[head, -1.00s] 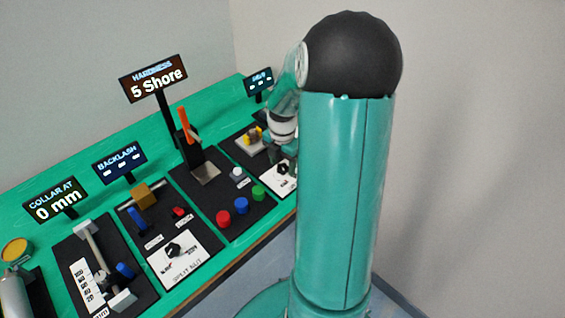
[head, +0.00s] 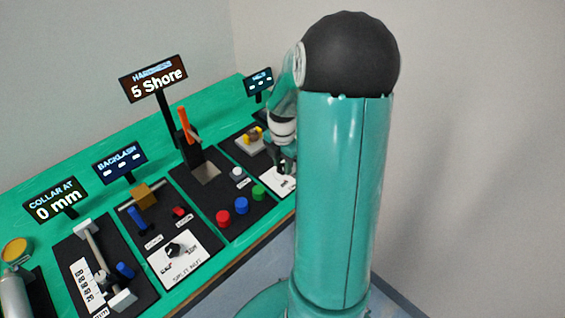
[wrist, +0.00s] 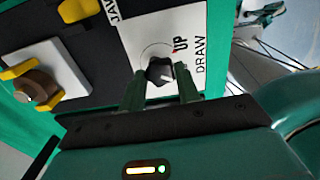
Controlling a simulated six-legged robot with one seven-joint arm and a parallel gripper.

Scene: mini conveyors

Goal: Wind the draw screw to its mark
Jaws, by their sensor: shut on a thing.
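The draw screw is a dark knob with a pale pointer (wrist: 160,71) on a white plate (wrist: 196,22) printed "UP" and "DRAW" in the wrist view. A thin circle and a small red mark show on the plate by the knob. My gripper (wrist: 160,88) has its two green fingers on either side of the knob and is shut on it. In the head view my gripper (head: 281,160) is over the white plate (head: 284,183) at the panel's right end, and the knob is mostly hidden there.
A pale block with yellow jaws around a brown round piece (wrist: 37,87) stands left of the plate in the wrist view. A small display (head: 258,82) stands behind, too small to read. Red, blue and green buttons (head: 241,205) and a split nut knob (head: 176,249) lie to the left.

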